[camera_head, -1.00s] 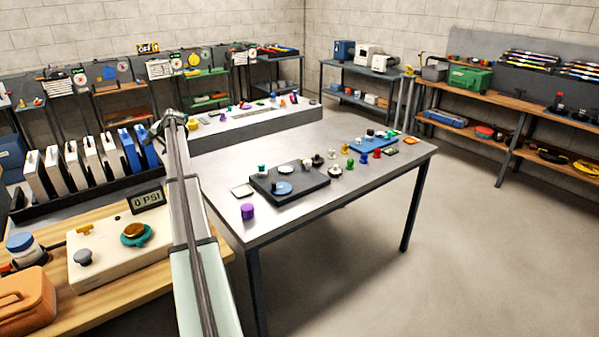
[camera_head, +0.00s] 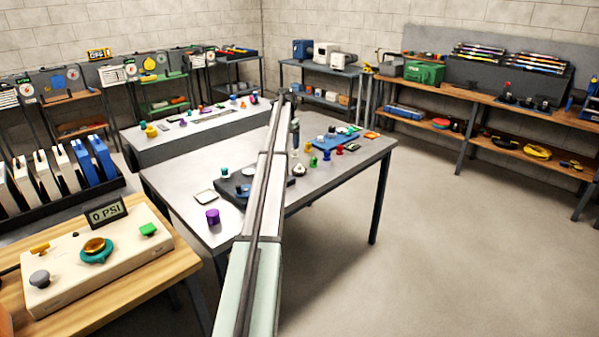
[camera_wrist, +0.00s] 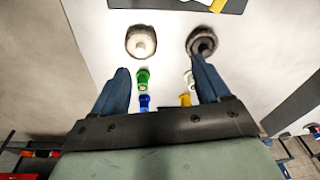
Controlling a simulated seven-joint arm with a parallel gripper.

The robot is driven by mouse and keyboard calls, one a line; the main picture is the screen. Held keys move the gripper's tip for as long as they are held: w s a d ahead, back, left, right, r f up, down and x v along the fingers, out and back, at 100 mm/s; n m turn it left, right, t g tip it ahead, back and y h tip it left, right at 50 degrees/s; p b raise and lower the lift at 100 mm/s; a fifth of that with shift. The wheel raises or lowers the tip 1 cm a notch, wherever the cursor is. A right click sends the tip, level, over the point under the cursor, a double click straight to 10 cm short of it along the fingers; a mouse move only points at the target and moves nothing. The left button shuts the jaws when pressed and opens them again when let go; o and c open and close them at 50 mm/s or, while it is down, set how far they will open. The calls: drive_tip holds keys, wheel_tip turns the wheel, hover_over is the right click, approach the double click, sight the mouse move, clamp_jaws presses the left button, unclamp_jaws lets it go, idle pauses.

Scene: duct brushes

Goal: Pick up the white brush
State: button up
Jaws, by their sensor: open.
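My gripper (camera_wrist: 160,72) is open and empty, its two blue fingers spread over the pale table. In the wrist view, a round brush-like piece with a cream-white middle and dark rim (camera_wrist: 141,41) lies ahead of the left finger. A similar piece with a greyer middle (camera_wrist: 203,41) lies ahead of the right finger. A small white piece (camera_wrist: 189,79) stands between the fingers, near the right one. Which is the white brush is hard to tell. In the head view, a pale piece on a dark base (camera_head: 299,170) shows right of my arm, which hides part of the table.
Green (camera_wrist: 143,77), blue (camera_wrist: 144,102) and yellow (camera_wrist: 185,99) small pieces stand between my fingers. A purple cylinder (camera_head: 212,217) and a dark board (camera_head: 231,188) are on the metal table (camera_head: 180,208). A long raised bench (camera_head: 160,153) stands behind.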

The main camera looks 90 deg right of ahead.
sight(300, 169)
drive_tip(key=s+f, duration=0.1)
drive_tip(key=f, duration=0.3)
drive_tip(key=s+f, duration=0.2)
drive_tip(key=f, duration=0.3)
drive_tip(key=s+d+f, duration=0.1)
drive_tip(key=s+f, duration=0.1)
drive_tip(key=f, duration=0.2)
drive_tip(key=shift+f, duration=0.35)
drive_tip(key=c, duration=1.2)
drive_tip(key=shift+o, duration=0.2)
